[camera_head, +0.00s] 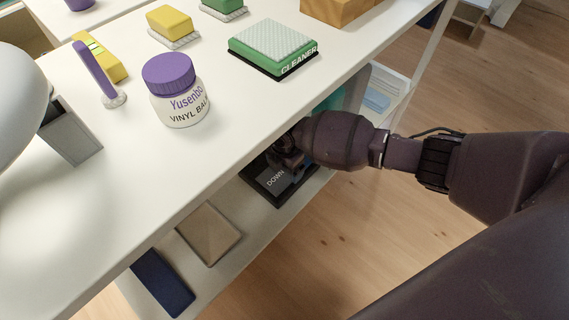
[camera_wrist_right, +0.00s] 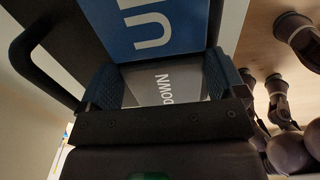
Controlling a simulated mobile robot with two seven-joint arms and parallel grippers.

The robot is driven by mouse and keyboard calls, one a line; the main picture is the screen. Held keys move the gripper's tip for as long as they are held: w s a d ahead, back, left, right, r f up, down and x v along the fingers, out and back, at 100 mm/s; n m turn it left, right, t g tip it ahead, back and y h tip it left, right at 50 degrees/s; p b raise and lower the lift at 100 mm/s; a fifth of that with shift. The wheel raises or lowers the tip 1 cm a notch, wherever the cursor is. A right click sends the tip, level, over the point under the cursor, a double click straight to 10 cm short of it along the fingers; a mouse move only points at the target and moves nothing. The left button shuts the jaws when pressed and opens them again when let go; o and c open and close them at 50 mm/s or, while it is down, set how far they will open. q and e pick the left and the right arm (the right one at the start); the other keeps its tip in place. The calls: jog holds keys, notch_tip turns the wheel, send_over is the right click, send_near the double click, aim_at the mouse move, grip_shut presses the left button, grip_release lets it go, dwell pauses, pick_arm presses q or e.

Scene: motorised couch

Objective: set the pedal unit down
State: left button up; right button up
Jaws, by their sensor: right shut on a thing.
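The pedal unit (camera_head: 279,180) is a dark, flat unit with a grey pedal marked DOWN. In the head view it is at the level of the lower shelf, below the white table top's front edge, partly hidden by my right gripper (camera_head: 290,148). In the right wrist view the pedal unit (camera_wrist_right: 150,85) shows its grey DOWN pedal between the fingers of my right gripper (camera_wrist_right: 158,80), a blue pedal with a large U beyond, and a black handle loop at left. My right gripper is shut on the unit. I cannot tell whether its underside touches the shelf. My left gripper is out of view.
The lower shelf (camera_head: 235,258) holds a tan flat piece (camera_head: 209,234), a dark blue one (camera_head: 162,283) and light blue items (camera_head: 378,98). On the table top (camera_head: 215,145) stand a white jar with purple lid (camera_head: 177,92) and a green cleaner block (camera_head: 273,48). Wooden floor lies right.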

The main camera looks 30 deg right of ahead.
jog(key=shift+w+r, duration=0.15)
jog(key=o, duration=1.8)
jog(key=shift+c, duration=0.2)
notch_tip(320, 180, up, 6)
jog(key=p, duration=0.2)
jog(key=shift+r+p, duration=0.25)
jog(key=shift+p, duration=0.05)
jog(key=shift+r, duration=0.5)
jog(key=shift+s+f, duration=0.15)
jog(key=shift+s, duration=0.05)
jog(key=shift+s+a, duration=0.1)
